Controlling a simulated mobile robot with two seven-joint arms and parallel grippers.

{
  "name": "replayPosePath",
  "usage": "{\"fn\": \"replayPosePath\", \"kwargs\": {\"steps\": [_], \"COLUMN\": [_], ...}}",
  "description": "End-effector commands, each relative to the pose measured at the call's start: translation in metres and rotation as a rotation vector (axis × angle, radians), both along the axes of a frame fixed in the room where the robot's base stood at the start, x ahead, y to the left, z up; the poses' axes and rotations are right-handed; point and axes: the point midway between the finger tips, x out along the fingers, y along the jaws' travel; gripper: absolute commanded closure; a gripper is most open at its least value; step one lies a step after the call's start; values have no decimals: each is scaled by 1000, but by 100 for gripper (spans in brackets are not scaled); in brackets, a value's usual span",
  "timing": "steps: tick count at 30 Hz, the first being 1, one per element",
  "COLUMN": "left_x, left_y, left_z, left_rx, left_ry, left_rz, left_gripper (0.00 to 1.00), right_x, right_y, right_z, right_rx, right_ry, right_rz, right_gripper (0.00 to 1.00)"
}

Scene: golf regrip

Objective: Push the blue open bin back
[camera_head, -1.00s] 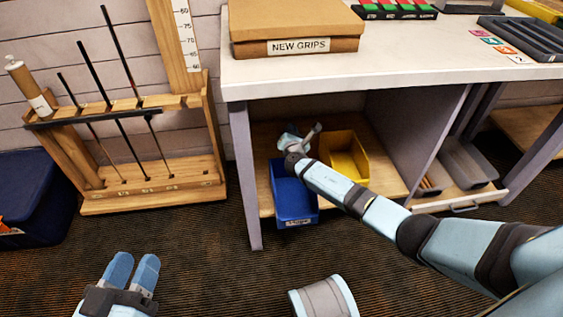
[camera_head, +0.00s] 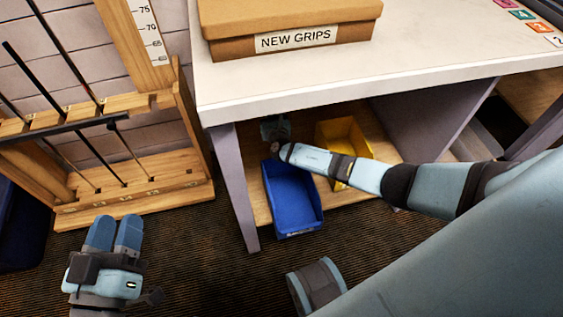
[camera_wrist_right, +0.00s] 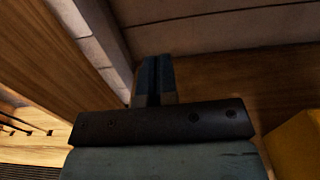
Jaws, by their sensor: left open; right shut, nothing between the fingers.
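The blue open bin (camera_head: 292,198) sits on the low wooden shelf under the workbench, next to the left leg. Its labelled front end sticks out past the shelf's front edge. My right gripper (camera_head: 275,128) reaches under the bench top and is at the bin's far end; whether it touches the bin cannot be told. In the right wrist view its fingers (camera_wrist_right: 154,78) are together and empty, facing the back wall, and the blue bin does not show.
A yellow bin (camera_head: 343,142) stands right of the blue bin, partly behind my right arm; it also shows in the right wrist view (camera_wrist_right: 299,148). The bench leg (camera_head: 238,190) is close on the left. A wooden club rack (camera_head: 140,180) stands further left.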

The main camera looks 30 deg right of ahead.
Motion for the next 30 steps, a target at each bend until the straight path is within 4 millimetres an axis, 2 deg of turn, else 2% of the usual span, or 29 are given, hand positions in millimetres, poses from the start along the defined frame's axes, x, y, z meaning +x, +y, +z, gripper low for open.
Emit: {"fn": "replayPosePath", "kwargs": {"steps": [2, 9, 22, 24, 30], "left_x": [0, -1, -2, -1, 1], "left_y": [1, 2, 2, 1, -1], "left_z": [10, 21, 25, 8, -23], "left_rx": [-10, -28, -38, -23, 27], "left_ry": [-19, -55, -74, -45, 46], "left_rz": [6, 17, 23, 15, -16], "left_gripper": [57, 57, 57, 57, 57], "right_x": [-20, -71, -163, -161, -160], "right_y": [4, 16, 37, 37, 37], "right_z": [2, 1, -1, -23, -67], "right_rx": [2, 2, 3, -2, -1], "right_ry": [3, 2, 2, 1, 1], "right_rz": [2, 1, 1, 0, 0], "right_gripper": [100, 100, 100, 100, 100]}}
